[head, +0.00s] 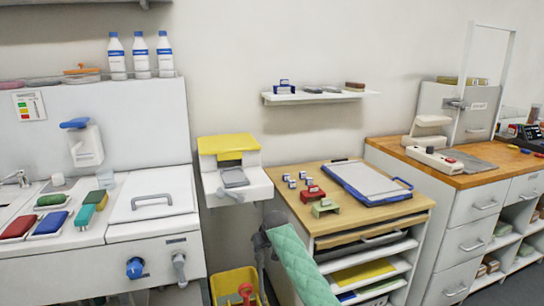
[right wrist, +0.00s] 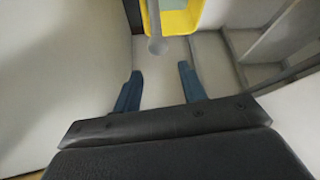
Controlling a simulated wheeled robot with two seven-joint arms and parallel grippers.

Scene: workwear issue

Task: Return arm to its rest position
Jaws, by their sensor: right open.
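My right gripper (right wrist: 159,80) shows in the right wrist view with its two blue fingers apart and nothing between them. It hangs over a bare pale surface, short of a yellow bin (right wrist: 184,20). In the head view my right arm, in a green quilted sleeve, rises from the bottom edge to a dark joint in front of the wooden-topped cabinet (head: 415,205). My left arm and gripper are not in view.
A grey round-ended rod (right wrist: 157,44) stands just beyond the right fingertips. The yellow bin (head: 222,284) holds a red-handled item, left of my arm. A white bench (head: 60,272) is at left. The cabinet holds a blue-edged clipboard (head: 366,182), a red stamp (head: 313,193) and a green one (head: 325,208).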

